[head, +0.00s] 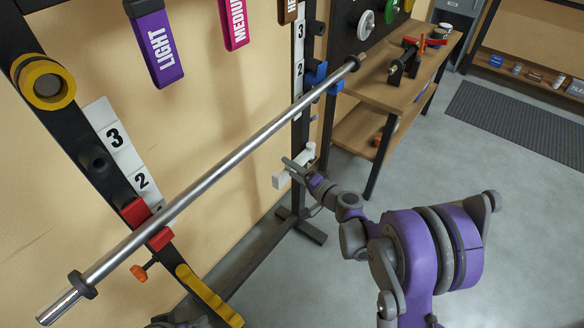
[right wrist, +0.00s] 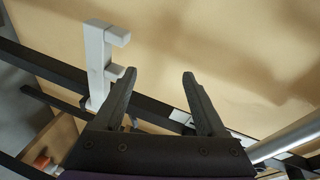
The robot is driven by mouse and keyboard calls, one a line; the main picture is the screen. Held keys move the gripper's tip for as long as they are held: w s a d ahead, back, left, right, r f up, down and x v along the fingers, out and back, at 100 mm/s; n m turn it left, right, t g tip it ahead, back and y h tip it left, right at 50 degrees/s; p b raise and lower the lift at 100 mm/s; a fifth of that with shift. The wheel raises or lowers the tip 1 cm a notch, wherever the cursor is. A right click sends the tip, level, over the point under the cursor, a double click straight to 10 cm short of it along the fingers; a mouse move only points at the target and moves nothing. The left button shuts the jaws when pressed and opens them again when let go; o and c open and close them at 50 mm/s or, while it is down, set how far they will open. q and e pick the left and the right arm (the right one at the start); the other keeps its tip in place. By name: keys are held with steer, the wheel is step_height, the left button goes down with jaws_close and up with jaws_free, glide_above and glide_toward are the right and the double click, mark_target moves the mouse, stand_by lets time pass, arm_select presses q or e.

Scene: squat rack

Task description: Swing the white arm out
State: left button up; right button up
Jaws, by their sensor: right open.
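The white arm (head: 281,179) is on the far black upright of the rack, below the bar, in the head view. In the right wrist view the white arm (right wrist: 97,65) stands left of the fingers, with short prongs pointing right. My right gripper (head: 297,168) is beside the white arm in the head view. In the right wrist view my right gripper (right wrist: 159,76) is open, with nothing between its fingers. The left finger overlaps the lower prong in the picture; I cannot tell whether they touch. My left gripper is not clearly in view.
A steel bar (head: 225,165) rests across a red holder (head: 134,212) and a blue holder (head: 316,73). A yellow piece (head: 205,295) is low on the near upright. A wooden shelf unit (head: 375,85) stands behind. The floor (head: 480,165) at right is clear.

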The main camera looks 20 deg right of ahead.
steer(key=w+d+f+m+t+h+b, duration=0.1)
steer(key=w+d+f+m+t+b, duration=0.15)
steer(key=f, duration=0.35)
steer(key=w+d+f+m+t+h+b, duration=0.1)
steer(key=w+d+f+m, duration=0.1)
steer(key=d+f+m, duration=0.3)
arm_select(q)
steer(key=s+b+x, duration=0.1)
steer(key=x, duration=0.5)
steer(key=shift+f, duration=0.7)
arm_select(e)
steer(key=w+a+n, duration=0.2)
steer(key=w+a, duration=0.1)
steer(key=w, duration=0.7)
steer(key=shift+w+a+f+h, duration=0.25)
steer(key=shift+w+f+h, duration=0.1)
steer(key=shift+f, duration=0.1)
arm_select(q)
steer(key=shift+s, duration=0.1)
arm_select(e)
jaws_close()
